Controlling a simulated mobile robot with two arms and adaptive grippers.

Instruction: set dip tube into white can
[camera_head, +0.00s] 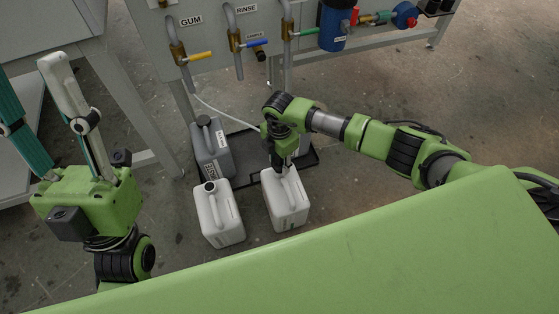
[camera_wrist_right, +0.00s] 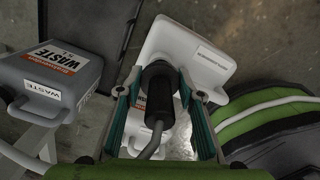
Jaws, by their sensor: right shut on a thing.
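My right gripper (camera_head: 279,163) is at the top of the right-hand white can (camera_head: 287,208), over its neck end. In the right wrist view its teal fingers (camera_wrist_right: 160,118) are shut on the dip tube's black head (camera_wrist_right: 159,88), from which a grey hose bends toward the camera. The white can (camera_wrist_right: 188,48) lies directly beyond the head; whether the tube's lower end is inside is hidden. A second white can (camera_head: 218,218) stands to the left, with a dark round top. My left gripper (camera_head: 30,75) is open and empty at the left, fingers spread and pointing up.
The grey waste can (camera_head: 212,150) stands on a black tray (camera_head: 308,160) behind the white cans; it also shows in the right wrist view (camera_wrist_right: 55,75). A panel with GUM and RINSE valves (camera_head: 233,40) is at the back. A thin white hose (camera_head: 225,114) runs toward my right gripper.

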